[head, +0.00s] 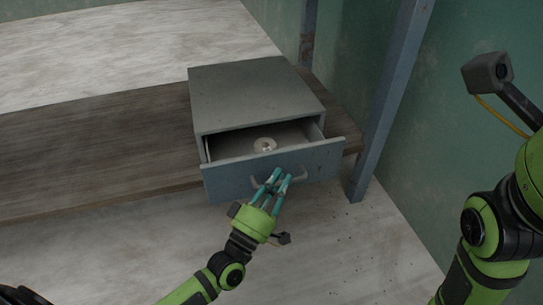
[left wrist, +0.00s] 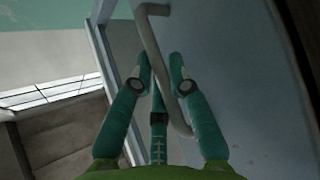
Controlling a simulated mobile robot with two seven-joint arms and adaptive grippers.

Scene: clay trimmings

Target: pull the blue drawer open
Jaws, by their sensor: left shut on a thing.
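The blue drawer (head: 225,181) is partly open, its front standing out from a grey cabinet (head: 255,90) on a wooden shelf. A small pale round object (head: 265,145) lies inside the drawer. A pale bar handle (head: 300,177) is on the drawer front; it also shows in the left wrist view (left wrist: 151,38) against the blue front (left wrist: 225,70). My left gripper (head: 273,177) is at the handle, its teal fingers (left wrist: 162,75) shut on the bar. The fingers hide the handle's middle in the head view. My right gripper is out of view.
The wooden shelf (head: 100,150) extends left of the cabinet and is bare. A blue-grey post (head: 390,100) stands close to the right of the drawer, with a green wall behind it. The pale floor (head: 130,250) in front is open.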

